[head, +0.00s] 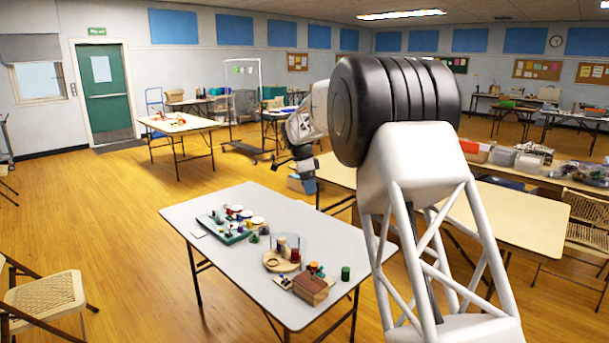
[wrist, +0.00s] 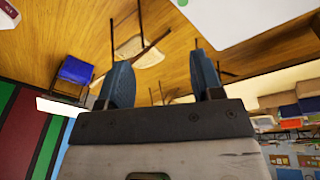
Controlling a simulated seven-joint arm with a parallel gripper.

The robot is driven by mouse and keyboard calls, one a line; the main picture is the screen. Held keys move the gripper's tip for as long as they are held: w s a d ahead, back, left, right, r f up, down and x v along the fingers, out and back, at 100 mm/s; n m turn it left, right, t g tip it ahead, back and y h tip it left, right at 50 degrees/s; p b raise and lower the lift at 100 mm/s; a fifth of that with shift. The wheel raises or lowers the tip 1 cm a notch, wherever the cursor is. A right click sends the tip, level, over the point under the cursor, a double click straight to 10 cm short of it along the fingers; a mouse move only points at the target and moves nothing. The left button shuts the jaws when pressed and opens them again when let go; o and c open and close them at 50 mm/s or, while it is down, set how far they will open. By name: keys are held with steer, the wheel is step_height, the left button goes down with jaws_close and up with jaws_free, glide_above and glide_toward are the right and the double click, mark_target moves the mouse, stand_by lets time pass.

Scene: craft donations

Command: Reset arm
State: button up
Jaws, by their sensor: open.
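My gripper (wrist: 163,80) shows in the wrist view with its two blue fingers apart and nothing between them. In the head view my gripper (head: 309,186) hangs at the end of my arm, above and beyond the far right side of the near grey table (head: 215,268). It is apart from everything on that table. My own arm hides part of the room at the right of the head view.
The grey table holds a green tray (head: 242,237) with small items, a round wooden board (head: 270,262), a brown box (head: 311,290) and a green cylinder (head: 346,273). Folding chairs (head: 45,299) stand at the left. Open floor (head: 110,215) lies left of the table.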

steer(key=s+d+r+n+t, duration=0.1)
steer(key=s+d+r+n, duration=0.25)
steer(key=s, duration=0.75)
steer(key=s+d+r+n+y, duration=0.1)
steer(key=s+d+r+n, duration=0.3)
steer(key=s, duration=0.6)
steer(key=s+d+r+n+t, duration=0.1)
steer(key=s+d+r, duration=0.3)
steer(key=s, duration=0.7)
steer(key=s+d+f+n, duration=0.2)
steer(key=s+f, duration=0.1)
steer(key=s, duration=0.8)
steer(key=s+d+f+n+t, duration=0.1)
steer(key=s+f+n, duration=0.2)
steer(key=s, duration=0.8)
steer(key=s+d+f+n+y, duration=0.1)
steer(key=s+f, duration=0.4)
steer(key=s, duration=0.7)
steer(key=shift+d+f+n+t, duration=0.25)
steer(key=shift+d+n+t, duration=0.05)
steer(key=shift+d+n, duration=0.5)
